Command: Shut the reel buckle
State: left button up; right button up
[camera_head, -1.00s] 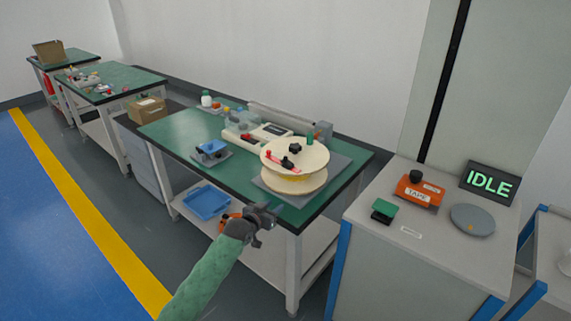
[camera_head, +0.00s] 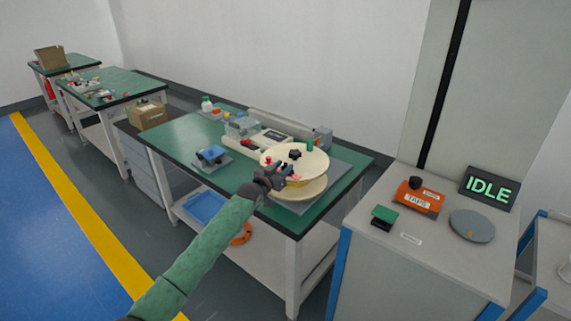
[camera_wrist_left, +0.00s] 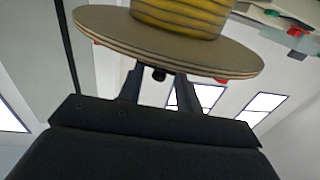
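The cable reel (camera_head: 312,161) stands on the green-topped bench, with cream flanges and yellow cable between them. A red buckle strip (camera_head: 294,178) lies on its top flange; my gripper hides much of it. My left gripper (camera_head: 280,174) is at the reel's near left edge, over the strip. In the left wrist view, whose picture is upside down, the flange (camera_wrist_left: 160,45) lies past the fingertips. Contact cannot be told. My right gripper is not in view.
A machine with a clear cover (camera_head: 240,126) stands behind the reel, and a blue part on a plate (camera_head: 212,155) to its left. A side cabinet at right bears an orange tape dispenser (camera_head: 417,197), a grey disc (camera_head: 472,226) and an IDLE display (camera_head: 489,187).

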pick_arm(q)
jog(key=shift+x, duration=1.05)
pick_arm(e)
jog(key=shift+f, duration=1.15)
pick_arm(q)
grip_shut()
jog(key=shift+f+n, duration=0.2)
jog(key=shift+n, duration=0.1)
jog(key=shift+w+a+f+n, duration=0.1)
jog(key=shift+f+n, duration=0.1)
jog(key=shift+n, duration=0.5)
jog(key=shift+n+b, duration=0.3)
jog(key=shift+n, duration=0.1)
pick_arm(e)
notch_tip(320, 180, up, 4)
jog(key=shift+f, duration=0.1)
pick_arm(q)
grip_release()
